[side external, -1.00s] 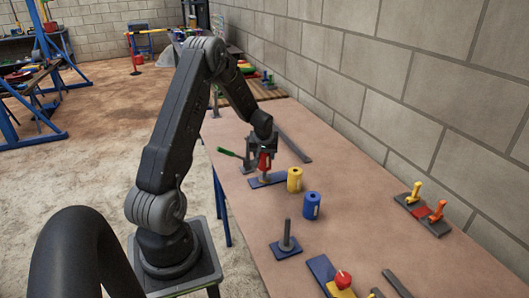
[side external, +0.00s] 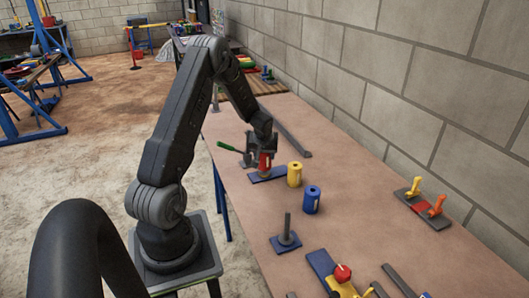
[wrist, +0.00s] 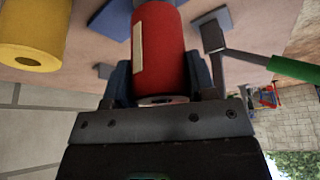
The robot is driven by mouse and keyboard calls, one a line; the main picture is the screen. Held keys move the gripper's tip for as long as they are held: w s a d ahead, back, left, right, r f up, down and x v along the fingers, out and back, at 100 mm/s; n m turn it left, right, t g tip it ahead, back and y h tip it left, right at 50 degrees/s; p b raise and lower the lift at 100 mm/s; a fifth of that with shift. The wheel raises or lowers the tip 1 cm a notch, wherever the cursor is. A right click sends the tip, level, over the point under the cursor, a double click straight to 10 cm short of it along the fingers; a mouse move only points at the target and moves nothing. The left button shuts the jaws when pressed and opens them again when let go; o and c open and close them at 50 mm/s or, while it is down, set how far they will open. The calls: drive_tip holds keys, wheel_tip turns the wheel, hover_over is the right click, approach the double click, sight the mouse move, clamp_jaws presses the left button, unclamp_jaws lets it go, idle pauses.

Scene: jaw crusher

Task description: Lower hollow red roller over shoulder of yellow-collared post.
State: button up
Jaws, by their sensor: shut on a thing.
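A red roller (wrist: 158,50) with a cream strip is held upright between my gripper's (wrist: 165,82) fingers, and a round hole shows in its near end. In the side view the red roller (side external: 265,161) is partly hidden by my gripper (side external: 263,154), above a blue plate (side external: 277,173). Something grey shows just below the roller. No yellow collar can be made out there, and I cannot tell whether the roller is around a post. A bare grey post (side external: 287,226) stands on another blue base nearer the camera.
A yellow roller (side external: 295,174) and a blue roller (side external: 312,200) stand close by. A green-handled tool (side external: 230,148) is left of my gripper. A lever plate (side external: 423,212) lies by the wall. A red knob (side external: 342,273) is at the front. The right middle of the table is clear.

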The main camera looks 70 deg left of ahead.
drive_tip(key=shift+f, duration=0.9)
drive_tip(key=o, duration=1.2)
drive_tip(key=shift+f, duration=0.1)
drive_tip(key=v, duration=1.4)
drive_tip(key=w+d+r+m+t, duration=0.1)
drive_tip(key=d+r+m, duration=0.2)
drive_tip(key=d+r, duration=0.7)
drive_tip(key=s+d+r+m+h, duration=0.1)
drive_tip(key=s+d+r+m, duration=0.1)
drive_tip(key=d, duration=0.6)
drive_tip(key=s+d+r+m+t+h, duration=0.1)
drive_tip(key=s+d+m, duration=0.3)
drive_tip(key=s+d, duration=0.3)
drive_tip(key=s+d+r+m+t+h, duration=0.1)
drive_tip(key=s+d+r+m+h, duration=0.1)
drive_tip(key=s+d, duration=0.3)
drive_tip(key=shift+d+r+m, duration=0.15)
drive_tip(key=shift+d+m, duration=0.2)
drive_tip(key=shift+d, duration=0.8)
drive_tip(key=shift+d+r+m, duration=0.15)
drive_tip(key=shift+d+m, duration=0.2)
drive_tip(key=shift+d, duration=0.75)
